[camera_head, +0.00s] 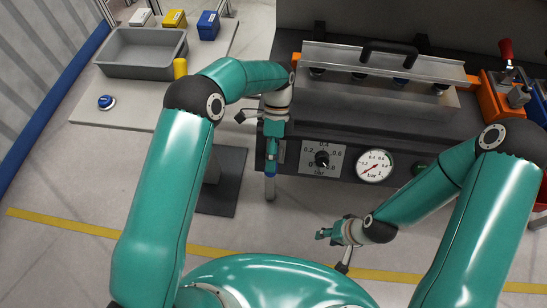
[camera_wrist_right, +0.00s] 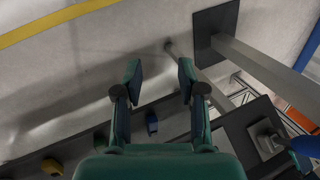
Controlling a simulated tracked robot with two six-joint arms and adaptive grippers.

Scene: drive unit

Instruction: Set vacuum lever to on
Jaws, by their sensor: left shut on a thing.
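My left gripper (camera_head: 271,150) hangs down at the left end of the dark front panel (camera_head: 340,172). It is shut on a small blue piece, which looks like the handle of the vacuum lever (camera_head: 271,168); its fingers hide most of it. The lever's exact setting and its markings cannot be read. My right gripper (camera_head: 328,234) is below and in front of the panel, apart from it. In the right wrist view, its two fingers (camera_wrist_right: 160,82) are spread, with nothing between them.
A hinged cover with a black handle (camera_head: 388,50) lies above. A grey bin (camera_head: 140,55) stands on the left table. Open floor lies in front.

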